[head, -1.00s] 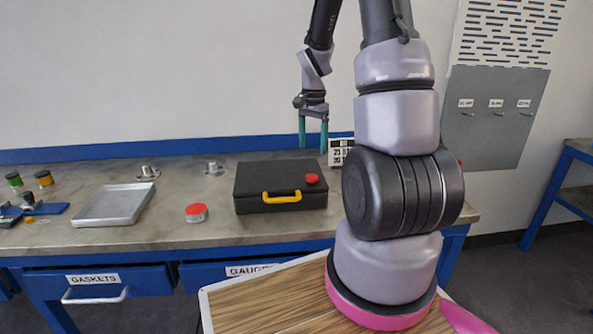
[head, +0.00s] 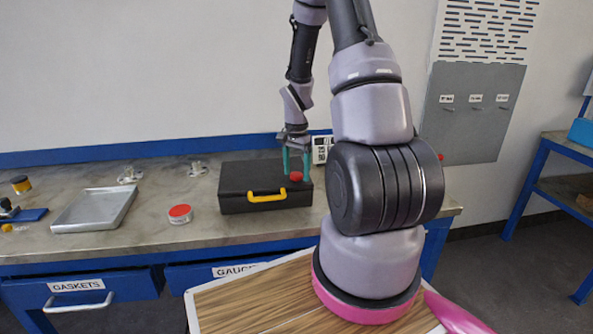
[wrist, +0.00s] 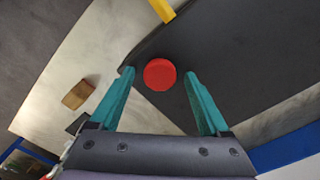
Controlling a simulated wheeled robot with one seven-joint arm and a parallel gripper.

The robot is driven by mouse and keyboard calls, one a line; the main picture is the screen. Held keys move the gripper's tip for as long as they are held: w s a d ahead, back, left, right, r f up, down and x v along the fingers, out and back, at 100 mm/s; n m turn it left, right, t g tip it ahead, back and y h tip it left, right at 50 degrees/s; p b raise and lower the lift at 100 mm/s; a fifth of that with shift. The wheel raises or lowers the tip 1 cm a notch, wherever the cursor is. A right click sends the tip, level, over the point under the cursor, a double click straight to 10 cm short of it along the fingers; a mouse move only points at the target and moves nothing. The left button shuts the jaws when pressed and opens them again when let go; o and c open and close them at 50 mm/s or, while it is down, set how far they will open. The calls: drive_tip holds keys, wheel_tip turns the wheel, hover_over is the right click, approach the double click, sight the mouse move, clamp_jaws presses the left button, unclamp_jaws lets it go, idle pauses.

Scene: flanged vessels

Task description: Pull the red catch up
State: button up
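The red catch (head: 296,176) is a small round red piece on top of a black case (head: 238,180) with a yellow handle (head: 266,196). In the wrist view the red catch (wrist: 160,74) lies between and slightly beyond my teal fingertips. My gripper (head: 295,170) is open, pointing down at the case, with a gap on both sides of the catch. It also shows in the wrist view (wrist: 159,78). I cannot tell exactly how high the fingertips are above the lid.
A red-topped round tin (head: 180,214) stands left of the case. A calendar-like sign (head: 322,149) stands behind the case. A small brown block (wrist: 78,94) shows in the wrist view.

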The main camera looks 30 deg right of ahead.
sight(296, 174)
clamp_jaws()
drive_tip(key=shift+r, duration=0.85)
drive_tip(key=shift+o, duration=1)
unclamp_jaws()
wheel_tip(296, 174, up, 11)
drive_tip(key=shift+f, duration=0.15)
